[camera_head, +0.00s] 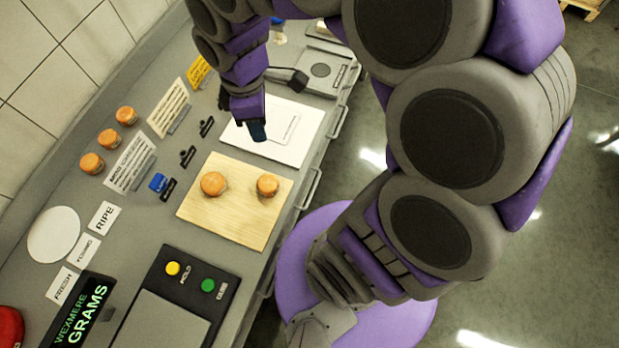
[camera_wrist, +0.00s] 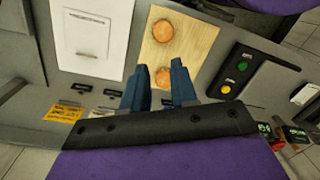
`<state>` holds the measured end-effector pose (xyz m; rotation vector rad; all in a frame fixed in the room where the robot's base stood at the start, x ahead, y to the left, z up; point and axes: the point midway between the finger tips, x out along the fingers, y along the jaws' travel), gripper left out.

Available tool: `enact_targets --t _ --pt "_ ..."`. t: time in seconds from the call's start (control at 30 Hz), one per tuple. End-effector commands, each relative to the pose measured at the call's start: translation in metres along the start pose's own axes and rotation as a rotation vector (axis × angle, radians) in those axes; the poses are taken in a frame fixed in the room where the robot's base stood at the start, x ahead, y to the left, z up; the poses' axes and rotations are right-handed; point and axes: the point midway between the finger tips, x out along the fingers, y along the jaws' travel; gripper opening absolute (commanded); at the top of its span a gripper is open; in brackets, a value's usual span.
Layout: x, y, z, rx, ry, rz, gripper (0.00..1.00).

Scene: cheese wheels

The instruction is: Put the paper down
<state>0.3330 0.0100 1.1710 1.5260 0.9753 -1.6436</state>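A small white sheet of paper (camera_head: 291,130) lies on a larger white board (camera_head: 304,151) on the grey counter. In the wrist view the paper (camera_wrist: 86,38) lies flat near the middle of the white board (camera_wrist: 68,63). My gripper (camera_head: 258,134) points down over the left part of the white board in the head view, apart from the paper. In the wrist view my gripper (camera_wrist: 160,72) has its two blue fingers spread, with nothing held between them. An orange cheese wheel shows in the gap, beyond the fingertips. The arm covers little of the paper.
A wooden board (camera_head: 233,228) holds two orange cheese wheels (camera_head: 214,183) beside the white board. A scale with yellow and green buttons (camera_head: 208,285) stands nearer. Several cheese wheels, black clips and label cards line the wall side. A grey device (camera_head: 318,72) stands beyond.

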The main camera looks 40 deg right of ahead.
Motion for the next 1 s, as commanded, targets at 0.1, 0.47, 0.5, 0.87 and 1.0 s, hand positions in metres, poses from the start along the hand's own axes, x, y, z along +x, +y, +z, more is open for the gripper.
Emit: enact_targets --t 0.1,0.47,0.5,0.87,1.0 --pt "-0.006 -0.032 0.02 0.213 -0.017 -0.002 0.28" --pt "-0.002 -0.116 0.072 0.865 -0.065 -0.022 0.28" --pt "0.0 -0.122 0.076 0.917 -0.069 -0.025 0.28" --pt "0.004 -0.138 0.086 1.067 -0.077 -0.033 0.28" --pt "0.003 -0.138 0.085 1.066 -0.078 -0.032 0.28"
